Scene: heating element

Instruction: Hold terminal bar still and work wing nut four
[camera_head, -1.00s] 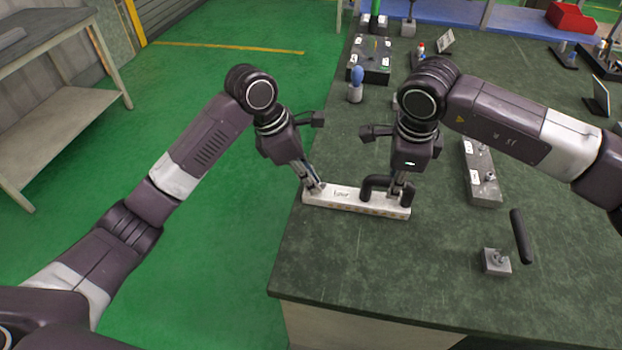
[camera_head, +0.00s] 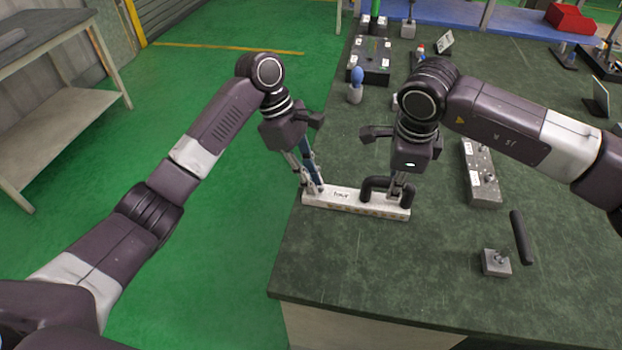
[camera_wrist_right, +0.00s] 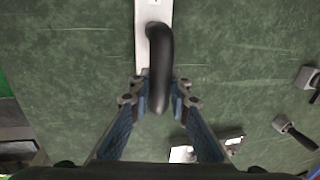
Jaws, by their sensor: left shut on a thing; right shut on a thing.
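My right gripper (camera_head: 397,196) is shut on this handle; the right wrist view shows the black handle (camera_wrist_right: 160,65) between the fingers and part of the white bar (camera_wrist_right: 142,52) beyond. My left gripper (camera_head: 312,190) points down at the bar's left end and is shut on the wing nut there, which the fingers hide.
A grey block with labels and studs (camera_head: 481,175) lies right of the bar. A small grey block with a black-handled lever (camera_head: 497,262) stands nearer. A blue-topped knob (camera_head: 356,85) is farther back.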

